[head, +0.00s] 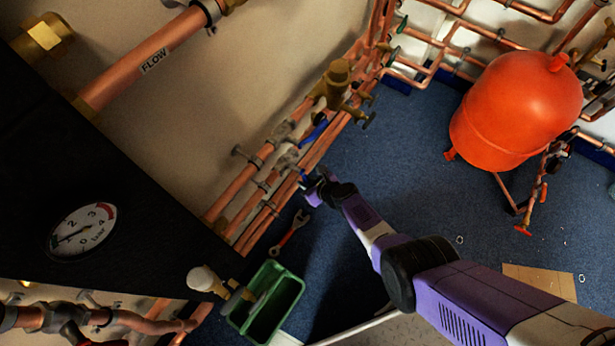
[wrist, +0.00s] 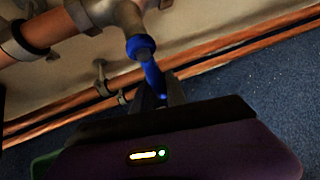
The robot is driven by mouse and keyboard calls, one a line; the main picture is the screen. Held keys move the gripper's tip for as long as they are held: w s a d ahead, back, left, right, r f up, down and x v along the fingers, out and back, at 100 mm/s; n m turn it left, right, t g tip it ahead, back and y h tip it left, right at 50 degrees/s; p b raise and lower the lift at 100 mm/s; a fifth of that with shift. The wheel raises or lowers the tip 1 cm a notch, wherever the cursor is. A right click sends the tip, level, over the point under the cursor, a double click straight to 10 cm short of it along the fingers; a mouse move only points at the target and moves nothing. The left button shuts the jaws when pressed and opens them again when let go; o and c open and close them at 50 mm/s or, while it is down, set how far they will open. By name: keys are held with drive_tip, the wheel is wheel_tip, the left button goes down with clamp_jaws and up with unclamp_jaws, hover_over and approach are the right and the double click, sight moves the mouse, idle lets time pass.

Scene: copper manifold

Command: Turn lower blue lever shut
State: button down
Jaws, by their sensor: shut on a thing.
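The lower blue lever (wrist: 151,72) hangs from a grey valve body (wrist: 122,18) on a copper pipe in the wrist view. It points down in the picture, at a steep angle to that pipe. My gripper (wrist: 162,92) is shut on the free end of the lever, and its fingers hide the tip. In the head view only a small blue bit of the lever (head: 304,175) shows beside my gripper (head: 312,184). A second blue lever (head: 314,132) sits higher on the pipes, apart from my gripper.
Copper pipes (head: 262,212) run along the wall close to my gripper. A red-handled wrench (head: 290,236) and a green tray (head: 290,299) lie on the floor below. A red tank (head: 515,110) stands at the right. Blue carpet between is mostly clear.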

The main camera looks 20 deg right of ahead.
drive_tip(key=shift+s+a+g+y, duration=0.25)
drive_tip(key=shift+a+g+y, duration=0.05)
drive_tip(key=shift+a+y, duration=0.1)
drive_tip(key=shift+s+a+f, duration=0.1)
drive_tip(key=shift+s, duration=0.05)
drive_tip(key=c, duration=1.4)
unclamp_jaws()
drive_tip(key=shift+o, duration=0.2)
drive_tip(key=shift+p, duration=0.35)
drive_tip(key=shift+d+r+p, duration=0.2)
drive_tip(key=shift+r+p, duration=0.1)
drive_tip(key=shift+r, duration=0.1)
drive_tip(key=p+v, duration=0.7)
